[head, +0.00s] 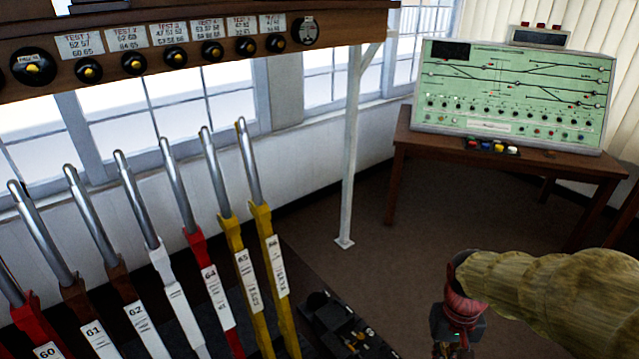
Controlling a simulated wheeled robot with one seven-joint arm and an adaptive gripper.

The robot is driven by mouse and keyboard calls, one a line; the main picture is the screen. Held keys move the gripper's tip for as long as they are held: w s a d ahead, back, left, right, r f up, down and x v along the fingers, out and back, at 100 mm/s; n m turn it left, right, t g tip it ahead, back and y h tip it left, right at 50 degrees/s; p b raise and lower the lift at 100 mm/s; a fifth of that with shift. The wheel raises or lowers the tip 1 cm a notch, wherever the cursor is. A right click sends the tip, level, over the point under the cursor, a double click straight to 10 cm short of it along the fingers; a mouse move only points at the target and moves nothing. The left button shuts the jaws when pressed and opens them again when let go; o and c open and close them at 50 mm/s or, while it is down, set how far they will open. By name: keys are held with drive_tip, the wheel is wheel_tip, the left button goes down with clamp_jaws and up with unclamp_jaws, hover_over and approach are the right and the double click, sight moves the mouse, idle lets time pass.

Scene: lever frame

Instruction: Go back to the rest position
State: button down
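The end of my arm (457,335) shows at the bottom right, below a tan sleeve, with a dark red wrist part and a small green light. It hangs downward over the floor, and my fingertips are cut off or too dark to make out. It is to the right of the lever frame, apart from every lever. The levers stand in a row at the left: red 60 (35,325), brown 61 (85,315), brown 62 (127,295), a white one (178,295), red 64 (210,285), yellow 65 (243,270) and another yellow one (272,250). They lean similarly.
A wooden shelf (130,70) with labelled dials hangs above the levers. A white post (350,150) stands mid-view. A brown desk (400,150) carries a green track panel (510,95). Dark mechanism (345,325) sits beside the levers. Brown floor (370,225) is clear between.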

drive_tip(key=s+a+r+n+t, duration=0.1)
drive_tip(key=s+a+r+t, duration=0.2)
drive_tip(key=r, duration=0.5)
drive_tip(key=s+a+r+t, duration=0.3)
drive_tip(key=a+r, duration=0.1)
drive_tip(key=r, duration=0.4)
drive_tip(key=shift+s+r+n, duration=0.35)
drive_tip(key=shift+r+n, duration=0.05)
drive_tip(key=shift+a, duration=0.1)
